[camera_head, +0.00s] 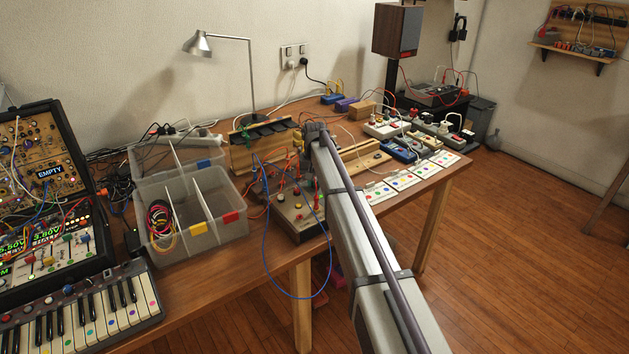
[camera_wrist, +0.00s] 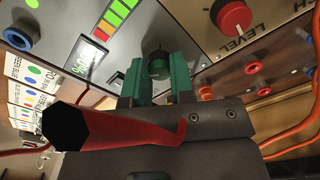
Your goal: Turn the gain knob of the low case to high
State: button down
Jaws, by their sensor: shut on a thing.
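The knob's label and pointer are hidden or too dark to read. A lit bar of green, yellow and red segments (camera_wrist: 116,18) and a small percent display (camera_wrist: 86,54), seen upside down, are beside it. In the head view a low grey case (camera_head: 298,218) with small knobs stands at the table's front edge. My arm hides the gripper there.
Red and blue sockets and red cables lie close around my gripper. A blue cable (camera_head: 264,238) hangs over the table edge. Clear bins (camera_head: 222,190) stand left, dotted cards (camera_head: 402,180) right.

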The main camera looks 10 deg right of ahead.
aim_at(315, 182)
jog(key=shift+m, duration=1.1)
jog(key=c, duration=1)
grip_release()
notch_tip(315, 182, up, 11)
jog(key=p, duration=1)
jog(key=shift+f+p, duration=0.1)
jog(key=shift+p, duration=0.3)
